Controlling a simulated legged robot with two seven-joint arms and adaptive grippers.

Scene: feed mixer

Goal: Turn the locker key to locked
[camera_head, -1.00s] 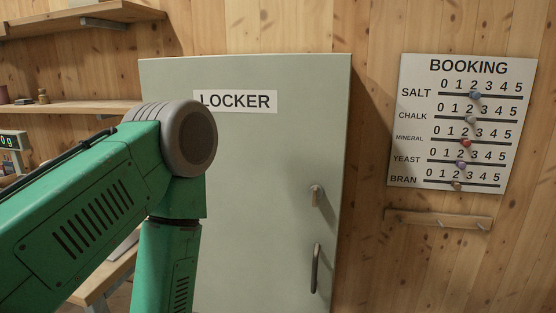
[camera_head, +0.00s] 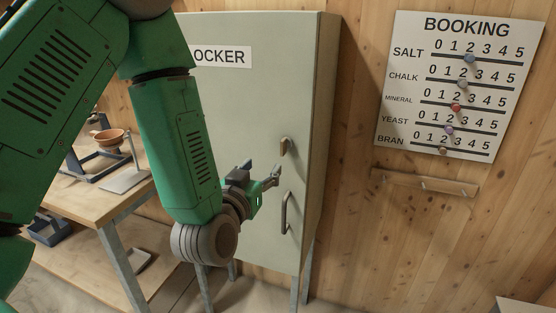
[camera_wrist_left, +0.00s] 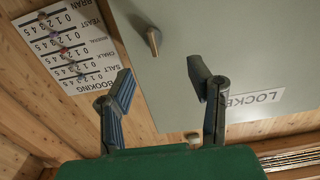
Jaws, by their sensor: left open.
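The grey-green locker (camera_head: 232,100) is closed and stands against the wood wall. The locker key (camera_head: 287,146) sticks out from the right side of its door, above a bar handle (camera_head: 286,212). My left gripper (camera_head: 264,174) is open and empty in front of the door, a little below and left of the key. In the left wrist view, which is upside down, the key (camera_wrist_left: 153,40) shows beyond and between the open fingers of the left gripper (camera_wrist_left: 160,74), apart from them. My right gripper is not in view.
A booking board (camera_head: 450,85) with slider knobs hangs right of the locker, above a peg rail (camera_head: 425,183). A wooden table (camera_head: 85,200) with a bowl (camera_head: 109,140) stands at the left, beside my arm. The space right of the locker is clear.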

